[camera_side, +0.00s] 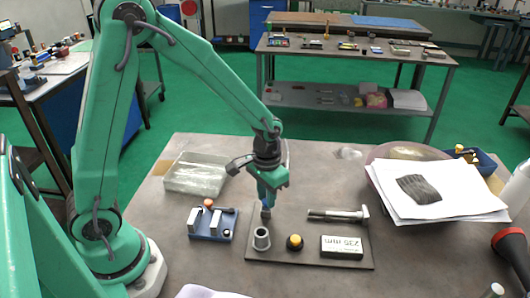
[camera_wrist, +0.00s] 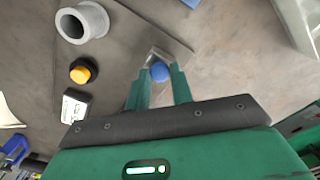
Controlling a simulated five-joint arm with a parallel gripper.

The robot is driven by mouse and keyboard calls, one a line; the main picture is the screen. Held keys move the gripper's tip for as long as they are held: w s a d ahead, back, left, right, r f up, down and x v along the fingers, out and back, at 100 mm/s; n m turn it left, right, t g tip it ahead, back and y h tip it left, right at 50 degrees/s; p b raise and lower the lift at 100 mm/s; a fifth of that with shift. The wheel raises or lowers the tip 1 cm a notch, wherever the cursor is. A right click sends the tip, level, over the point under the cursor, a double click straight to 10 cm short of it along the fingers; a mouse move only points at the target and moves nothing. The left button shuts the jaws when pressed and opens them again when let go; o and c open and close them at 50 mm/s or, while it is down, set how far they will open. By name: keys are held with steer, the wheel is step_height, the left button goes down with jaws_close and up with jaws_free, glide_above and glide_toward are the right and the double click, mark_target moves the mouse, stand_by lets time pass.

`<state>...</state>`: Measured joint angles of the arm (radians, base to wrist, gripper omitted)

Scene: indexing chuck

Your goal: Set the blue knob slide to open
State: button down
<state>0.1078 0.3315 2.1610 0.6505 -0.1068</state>
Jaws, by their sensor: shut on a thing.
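The blue knob (camera_wrist: 160,72) shows in the wrist view between my two green fingertips. My gripper (camera_wrist: 160,84) is shut on it. Beside the knob is a pale metal piece (camera_wrist: 153,57) near the corner of the dark plate (camera_wrist: 120,50); its slide position cannot be told. In the side view my gripper (camera_side: 266,206) points down at the back left part of the plate (camera_side: 310,261), behind a grey ring (camera_side: 261,239). The fingers mostly hide the knob there.
A blue fixture (camera_side: 212,236) stands to the left. A clear tray (camera_side: 195,176) lies behind it. Papers (camera_side: 437,190) are at right.

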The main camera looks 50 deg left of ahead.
mark_target(264, 200)
steer(key=shift+s+a, duration=0.1)
steer(key=shift+a, duration=0.1)
steer(key=c, duration=1.2)
jaws_free()
steer(key=shift+c, duration=0.2)
steer(key=shift+r, duration=0.1)
step_height(264, 200, up, 7)
steer(key=shift+f, duration=0.15)
steer(key=shift+r, duration=0.5)
